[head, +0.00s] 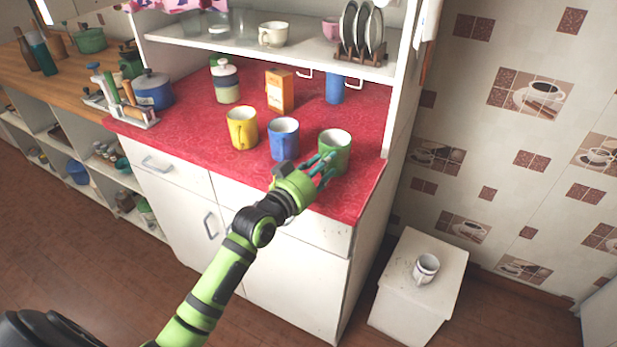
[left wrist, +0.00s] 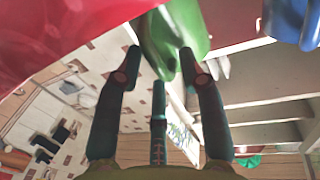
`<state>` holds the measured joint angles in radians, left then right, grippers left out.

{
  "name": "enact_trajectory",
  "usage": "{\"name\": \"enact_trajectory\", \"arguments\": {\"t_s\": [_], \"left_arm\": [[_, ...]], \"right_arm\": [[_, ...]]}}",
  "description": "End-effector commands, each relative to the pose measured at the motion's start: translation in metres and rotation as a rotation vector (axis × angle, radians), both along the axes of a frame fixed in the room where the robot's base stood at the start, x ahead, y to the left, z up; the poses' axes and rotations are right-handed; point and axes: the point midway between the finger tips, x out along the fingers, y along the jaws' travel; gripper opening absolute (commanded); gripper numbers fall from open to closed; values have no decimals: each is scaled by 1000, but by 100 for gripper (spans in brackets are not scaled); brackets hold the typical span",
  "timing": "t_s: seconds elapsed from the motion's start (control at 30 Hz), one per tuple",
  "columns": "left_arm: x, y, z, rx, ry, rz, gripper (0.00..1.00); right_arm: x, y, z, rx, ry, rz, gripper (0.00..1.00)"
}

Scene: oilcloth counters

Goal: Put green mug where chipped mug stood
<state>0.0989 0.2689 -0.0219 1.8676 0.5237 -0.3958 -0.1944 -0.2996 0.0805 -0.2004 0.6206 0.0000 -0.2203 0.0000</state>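The green mug (head: 335,150) stands upright on the red counter near its right front corner, right of a blue mug (head: 284,139) and a yellow mug (head: 242,128). My left gripper (head: 322,168) is at its front left side. In the left wrist view the gripper's fingers (left wrist: 160,62) are spread, with part of the green mug (left wrist: 185,32) between and beyond the tips; I see no firm grip. A white mug with a dark band (head: 426,268) stands on a low white cabinet at right; I cannot make out a chip. My right gripper is not in view.
An orange box (head: 279,91), a lidded jar (head: 225,82) and a blue cup (head: 335,89) stand farther back on the red counter (head: 190,115). A shelf with a plate rack (head: 361,52) overhangs it. The low cabinet's top (head: 445,250) is mostly bare.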

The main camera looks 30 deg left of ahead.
Motion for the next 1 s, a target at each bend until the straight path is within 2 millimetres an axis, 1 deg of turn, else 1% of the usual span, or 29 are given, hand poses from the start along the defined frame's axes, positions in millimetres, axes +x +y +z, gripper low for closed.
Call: {"name": "enact_trajectory", "arguments": {"t_s": [0.03, 0.17, 0.3, 0.4, 0.5, 0.6, 0.7, 0.93, 1.0], "left_arm": [[-8, 2, -4, 2, 5, 0, 40], [-32, 6, -4, 4, 5, 0, 40], [-64, 12, -4, 5, 5, 0, 40], [-83, 16, -4, 3, 5, -1, 40], [-97, 19, -3, 3, 5, 0, 40], [-107, 21, -2, 1, 5, 0, 40], [-112, 22, -1, 2, 3, 0, 40], [-113, 22, 0, 1, 3, 0, 40], [-112, 24, -5, 0, 12, 4, 40]], "right_arm": [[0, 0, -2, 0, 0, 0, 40], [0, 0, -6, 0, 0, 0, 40], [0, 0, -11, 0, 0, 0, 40], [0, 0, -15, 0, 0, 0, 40], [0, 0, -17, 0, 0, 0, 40], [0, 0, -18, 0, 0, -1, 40], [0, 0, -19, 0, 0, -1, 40], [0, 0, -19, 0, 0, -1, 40], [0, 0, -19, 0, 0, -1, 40]]}}
